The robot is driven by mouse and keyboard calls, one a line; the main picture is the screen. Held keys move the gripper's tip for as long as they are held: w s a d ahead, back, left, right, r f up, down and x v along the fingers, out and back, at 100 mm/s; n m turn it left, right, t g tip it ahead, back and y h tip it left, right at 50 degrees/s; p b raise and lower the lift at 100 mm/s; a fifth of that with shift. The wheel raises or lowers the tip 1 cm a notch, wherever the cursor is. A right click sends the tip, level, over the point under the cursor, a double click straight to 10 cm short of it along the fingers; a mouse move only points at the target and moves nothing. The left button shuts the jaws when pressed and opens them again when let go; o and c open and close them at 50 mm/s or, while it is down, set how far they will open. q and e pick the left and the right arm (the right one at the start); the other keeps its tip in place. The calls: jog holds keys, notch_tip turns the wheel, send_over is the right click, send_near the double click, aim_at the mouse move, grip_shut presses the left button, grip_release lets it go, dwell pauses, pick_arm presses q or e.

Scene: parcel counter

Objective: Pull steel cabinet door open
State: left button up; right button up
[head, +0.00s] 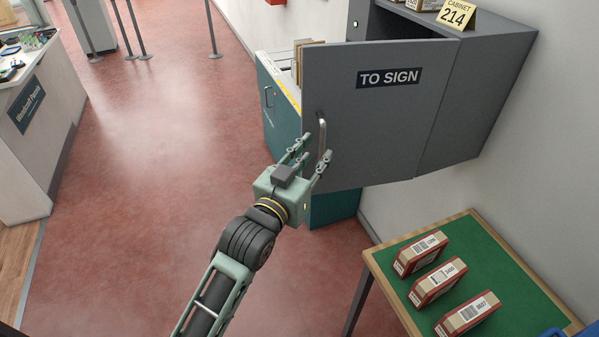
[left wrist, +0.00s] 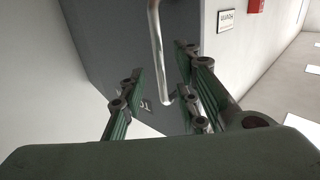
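The grey steel cabinet (head: 490,85) hangs on the wall at the upper right. Its door (head: 375,130), marked "TO SIGN", stands partly open, with the dark inside showing above it. The bar handle (head: 322,132) is near the door's left edge. My left gripper (head: 313,151) is at the handle's lower part with its fingers apart. In the left wrist view the handle (left wrist: 155,45) runs between the open fingers, with visible gaps to both sides. My right gripper is not in view.
A green-topped table (head: 490,245) with several small parcels stands at the lower right. A teal cabinet (head: 283,130) stands behind the door. A counter (head: 40,120) is at the left, with clear red floor (head: 160,170) between.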

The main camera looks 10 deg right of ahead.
pick_arm(q)
jog(key=v, duration=0.7)
jog(key=shift+s+a, duration=0.25)
